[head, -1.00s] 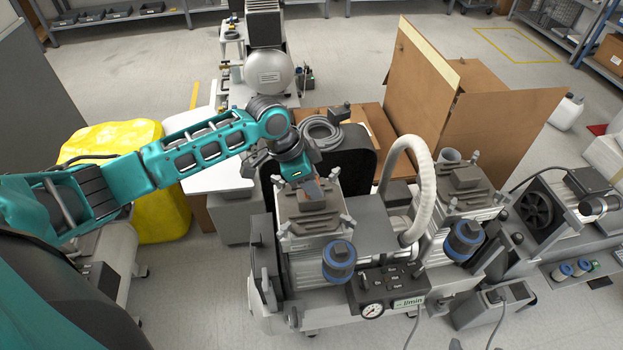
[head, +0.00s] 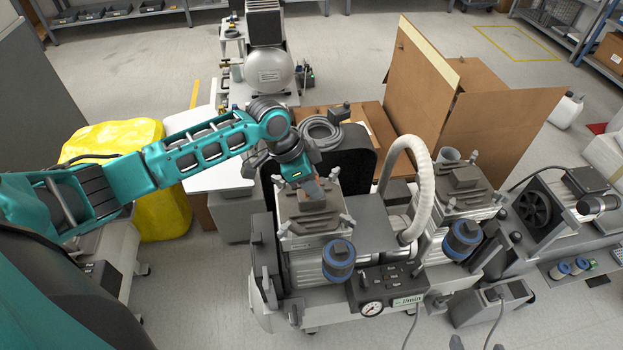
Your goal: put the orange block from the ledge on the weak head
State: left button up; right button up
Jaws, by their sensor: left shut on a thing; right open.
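My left gripper (head: 312,188) reaches down over the left compressor head (head: 292,226), its fingers shut on a small piece. A brownish-orange patch (head: 311,207) shows just below the fingertips, at the top of this head. It fits the orange block, but the fingers cover part of it, and I cannot tell whether it rests on the head. The right compressor head (head: 462,200) stands beyond the white ribbed hose. No label that I can read shows which head is weak. My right gripper is not in view.
A white ribbed hose (head: 424,190) arches between the heads. Blue-ringed filters (head: 339,258) and a gauge panel (head: 390,285) sit in front. An open cardboard box (head: 500,130) stands behind, and a yellow bag (head: 160,210) lies left, under my arm.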

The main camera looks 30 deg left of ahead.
pick_arm(q)
jog(key=shift+f+p, duration=0.25)
jog(key=shift+p, duration=0.4)
dwell(0.8)
jog(key=o, duration=1.6)
notch_tip(320, 180, up, 3)
jog(key=p, duration=0.3)
jog(key=shift+r+p, duration=0.8)
jog(key=shift+r, duration=1.2)
